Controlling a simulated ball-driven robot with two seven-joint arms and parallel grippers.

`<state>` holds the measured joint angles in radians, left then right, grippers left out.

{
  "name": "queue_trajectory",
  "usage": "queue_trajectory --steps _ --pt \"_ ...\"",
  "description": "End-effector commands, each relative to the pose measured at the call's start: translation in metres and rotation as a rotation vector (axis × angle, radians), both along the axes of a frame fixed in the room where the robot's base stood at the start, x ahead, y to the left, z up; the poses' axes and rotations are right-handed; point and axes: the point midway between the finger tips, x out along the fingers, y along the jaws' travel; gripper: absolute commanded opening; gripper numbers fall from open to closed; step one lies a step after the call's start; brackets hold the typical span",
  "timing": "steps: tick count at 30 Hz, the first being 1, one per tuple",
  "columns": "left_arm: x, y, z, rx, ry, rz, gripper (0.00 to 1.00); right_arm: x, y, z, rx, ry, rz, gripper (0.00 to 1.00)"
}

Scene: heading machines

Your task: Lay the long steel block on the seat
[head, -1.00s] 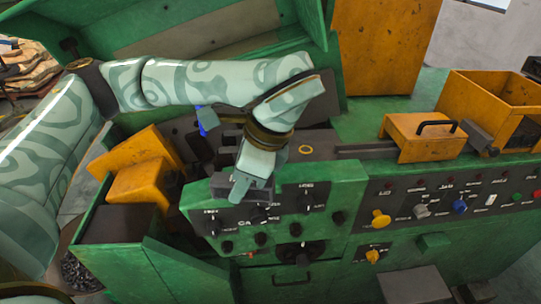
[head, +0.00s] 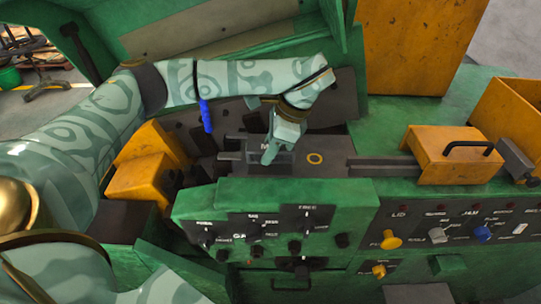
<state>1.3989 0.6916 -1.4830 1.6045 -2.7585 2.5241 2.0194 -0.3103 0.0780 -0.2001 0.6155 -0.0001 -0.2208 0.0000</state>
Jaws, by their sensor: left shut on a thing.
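My left gripper (head: 271,152) is shut on a grey steel block (head: 286,159), mostly hidden by the fingers. It is over a dark flat bed inside the open green machine, behind the front control panel. My right gripper is not in view.
The green control panel (head: 270,205) with knobs stands in front of the bed. An orange cover with a black handle (head: 451,153) is to the right. Orange blocks (head: 148,172) are at the left. A blue grip (head: 206,115) is close beside my left arm.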

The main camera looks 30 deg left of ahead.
Motion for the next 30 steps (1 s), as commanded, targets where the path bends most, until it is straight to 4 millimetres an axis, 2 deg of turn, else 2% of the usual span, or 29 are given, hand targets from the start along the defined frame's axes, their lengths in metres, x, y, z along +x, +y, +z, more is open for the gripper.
queue_trajectory --steps 3,6,11,16,24,25,27,30 --pt "0.013 0.007 -0.018 -0.002 0.000 0.000 0.00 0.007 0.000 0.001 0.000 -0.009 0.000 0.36" --pt "0.021 0.011 -0.027 -0.003 -0.003 0.001 0.00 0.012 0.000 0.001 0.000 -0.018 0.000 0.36" --pt "0.027 0.015 -0.037 -0.002 0.000 0.000 0.00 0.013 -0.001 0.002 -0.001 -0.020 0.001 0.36" --pt "0.027 0.015 -0.061 -0.003 -0.001 -0.002 0.00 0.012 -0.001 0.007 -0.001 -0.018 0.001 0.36" --pt "0.027 0.015 -0.067 -0.002 -0.003 -0.002 0.00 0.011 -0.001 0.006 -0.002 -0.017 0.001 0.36" --pt "0.027 0.015 -0.068 -0.001 -0.002 -0.001 0.39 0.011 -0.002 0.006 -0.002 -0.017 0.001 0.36" --pt "0.027 0.015 -0.068 -0.001 -0.002 -0.001 0.53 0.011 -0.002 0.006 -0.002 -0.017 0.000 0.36" --pt "0.027 0.015 -0.068 -0.001 -0.002 -0.001 0.53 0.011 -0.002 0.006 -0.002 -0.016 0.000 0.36"
